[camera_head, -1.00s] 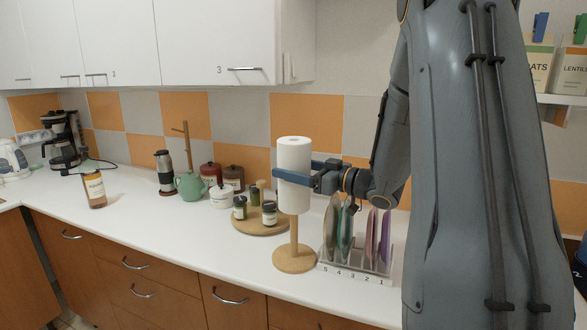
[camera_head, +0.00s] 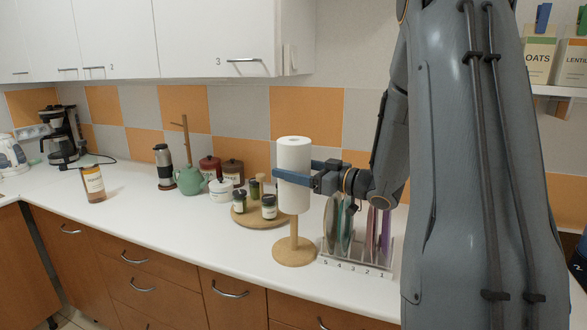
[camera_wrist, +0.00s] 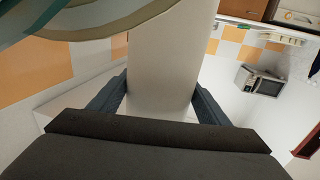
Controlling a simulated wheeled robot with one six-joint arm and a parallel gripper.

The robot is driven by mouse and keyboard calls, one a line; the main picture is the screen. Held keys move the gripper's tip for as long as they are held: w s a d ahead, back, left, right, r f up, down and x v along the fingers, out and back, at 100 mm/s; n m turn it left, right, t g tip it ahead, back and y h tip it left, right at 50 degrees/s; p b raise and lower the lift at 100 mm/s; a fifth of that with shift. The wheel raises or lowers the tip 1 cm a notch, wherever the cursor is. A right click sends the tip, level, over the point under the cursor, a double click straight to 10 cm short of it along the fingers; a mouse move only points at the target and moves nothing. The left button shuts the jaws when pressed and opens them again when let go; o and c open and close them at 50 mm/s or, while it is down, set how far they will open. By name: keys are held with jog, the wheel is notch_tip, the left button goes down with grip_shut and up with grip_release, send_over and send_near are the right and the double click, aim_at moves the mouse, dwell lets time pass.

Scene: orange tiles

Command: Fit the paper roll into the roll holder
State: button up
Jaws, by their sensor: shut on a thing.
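The white paper roll (camera_head: 294,150) is upright in the head view. My gripper (camera_head: 292,172) is shut on it at mid-height, with one blue finger across its near side. The far fingertip is hidden behind the roll. The roll holder (camera_head: 295,252) is a round wooden base with an upright post, standing on the counter directly below. The post runs up to the roll's lower end and its top is hidden. A clear gap remains between roll and base. In the wrist view the roll (camera_wrist: 165,60) stands between both fingers.
A plate rack (camera_head: 355,265) with several plates stands close to the right of the holder. A round wooden tray (camera_head: 250,218) with small jars lies behind left. A teapot (camera_head: 190,181) and canisters are farther back.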

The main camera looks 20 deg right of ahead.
aim_at(293, 157)
jog(key=shift+f+b, duration=1.05)
jog(key=shift+f, duration=1.05)
jog(key=shift+r, duration=0.2)
jog(key=shift+r+p, duration=3.95)
jog(key=shift+r, duration=0.65)
jog(key=shift+p, duration=0.55)
jog(key=shift+f+b, duration=0.55)
jog(key=shift+f, duration=0.45)
